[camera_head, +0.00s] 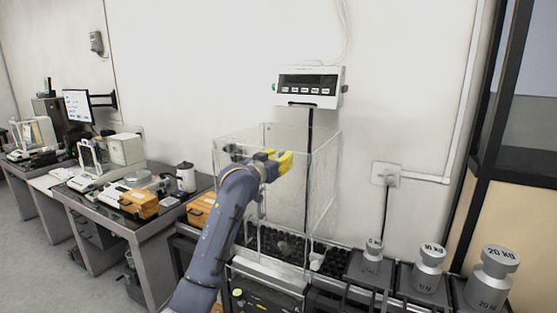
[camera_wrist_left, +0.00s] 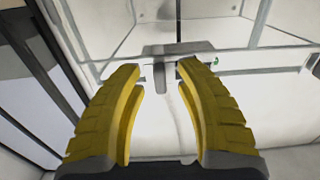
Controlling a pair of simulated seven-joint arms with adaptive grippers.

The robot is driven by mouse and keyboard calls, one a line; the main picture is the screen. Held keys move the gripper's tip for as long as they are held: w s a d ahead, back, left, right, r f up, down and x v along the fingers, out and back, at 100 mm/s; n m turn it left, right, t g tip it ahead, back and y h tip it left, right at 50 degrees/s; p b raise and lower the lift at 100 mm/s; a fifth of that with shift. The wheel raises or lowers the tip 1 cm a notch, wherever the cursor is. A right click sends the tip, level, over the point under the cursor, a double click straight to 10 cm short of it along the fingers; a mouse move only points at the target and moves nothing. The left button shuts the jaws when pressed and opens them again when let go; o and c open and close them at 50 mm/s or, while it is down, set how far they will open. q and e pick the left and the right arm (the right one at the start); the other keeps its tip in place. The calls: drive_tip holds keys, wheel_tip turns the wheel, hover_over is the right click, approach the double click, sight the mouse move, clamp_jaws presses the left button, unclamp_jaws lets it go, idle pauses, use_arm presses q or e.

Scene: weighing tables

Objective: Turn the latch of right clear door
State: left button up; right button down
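The clear-walled box (camera_head: 325,180) stands on the bench below the wall display in the head view. My left gripper (camera_head: 280,160) is at its upper front, and the arm crosses in front of the box. In the left wrist view, a grey latch (camera_wrist_left: 160,78) with a short handle hangs from a grey crossbar on the clear door (camera_wrist_left: 115,68). My left gripper (camera_wrist_left: 158,70) is open, with one yellow finger on each side of the latch handle. I cannot tell whether either finger touches it. The latch is hidden in the head view. My right gripper is not in view.
Large grey weights (camera_head: 428,270) stand right of the box. A white display unit (camera_head: 308,87) is on the wall above. Orange cases (camera_head: 139,204) and instruments sit on the tables at left. A wall socket (camera_head: 386,174) is right of the box.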

use_arm(q)
drive_tip(key=shift+s, duration=0.1)
drive_tip(key=v, duration=1.2)
drive_tip(key=shift+r, duration=0.1)
